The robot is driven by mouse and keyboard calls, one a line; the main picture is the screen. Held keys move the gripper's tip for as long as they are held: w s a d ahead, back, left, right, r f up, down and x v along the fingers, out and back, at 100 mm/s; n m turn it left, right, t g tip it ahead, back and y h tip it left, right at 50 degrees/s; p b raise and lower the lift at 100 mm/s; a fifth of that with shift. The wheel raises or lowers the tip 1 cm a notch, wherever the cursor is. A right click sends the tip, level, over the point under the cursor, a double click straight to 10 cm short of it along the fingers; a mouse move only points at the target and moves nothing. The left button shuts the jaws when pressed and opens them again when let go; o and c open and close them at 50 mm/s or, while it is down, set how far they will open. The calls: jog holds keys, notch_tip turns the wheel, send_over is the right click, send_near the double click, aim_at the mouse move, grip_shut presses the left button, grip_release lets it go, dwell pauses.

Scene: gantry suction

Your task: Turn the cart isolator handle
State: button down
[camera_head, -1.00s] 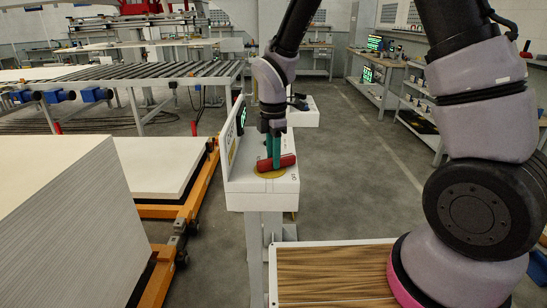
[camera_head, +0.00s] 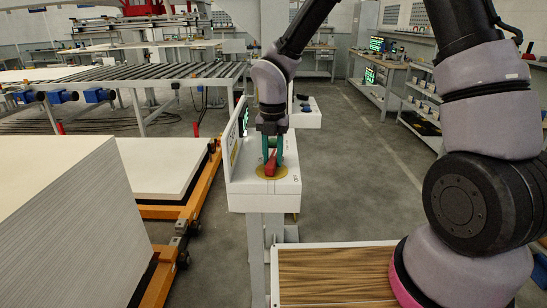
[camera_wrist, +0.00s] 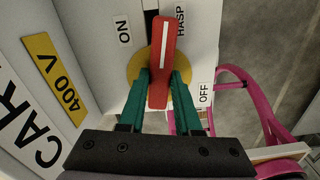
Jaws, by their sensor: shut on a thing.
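The red isolator handle (camera_head: 270,169) with a white stripe sits on a yellow disc (camera_head: 260,172) on top of a white console (camera_head: 237,190). In the head view it lies nearly along the line of sight. In the wrist view the handle (camera_wrist: 162,45) stands nearly upright in the picture, its far end between the ON label (camera_wrist: 124,30) and the HASP label (camera_wrist: 180,20). The OFF label (camera_wrist: 204,93) is to the right of its near end. My gripper (camera_head: 272,152) reaches down from above, its green fingers (camera_wrist: 163,80) shut on both sides of the handle.
A 400 V plate (camera_wrist: 51,69) is on the upright panel left of the handle. A stack of white boards (camera_head: 60,220) and an orange rail (camera_head: 185,225) stand left. A wood-topped surface (camera_head: 330,272) is in front.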

aim_at(272, 159)
jog(key=shift+w+a+n, duration=0.1)
jog(key=shift+a+n, duration=0.05)
jog(key=shift+n, duration=0.85)
jog(key=c, duration=0.6)
grip_release()
jog(key=shift+r, duration=0.1)
notch_tip(272, 159, up, 11)
jog(key=shift+f, duration=0.2)
